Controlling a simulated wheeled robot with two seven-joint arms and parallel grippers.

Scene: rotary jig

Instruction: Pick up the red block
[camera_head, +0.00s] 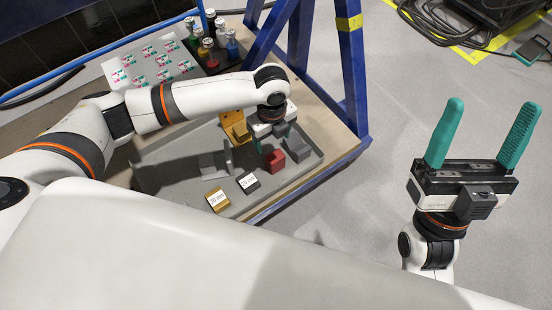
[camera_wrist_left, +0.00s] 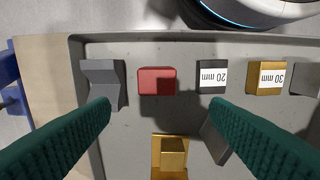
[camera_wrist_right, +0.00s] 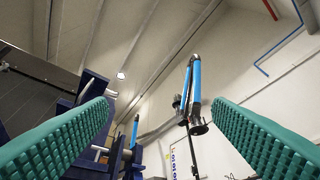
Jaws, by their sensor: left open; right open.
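The red block (camera_head: 274,160) lies in the grey tray (camera_head: 170,148), near its front right part in the head view. In the left wrist view the red block (camera_wrist_left: 157,81) lies ahead of and between the open green fingers of my left gripper (camera_wrist_left: 160,108), apart from both.
A dark grey block (camera_wrist_left: 103,84), a 20 mm block (camera_wrist_left: 211,72), a 30 mm block (camera_wrist_left: 266,72) and a gold piece (camera_wrist_left: 172,153) lie near the red block. Bottles (camera_head: 212,45) stand at the back. A blue frame (camera_head: 345,70) rises at the table's right.

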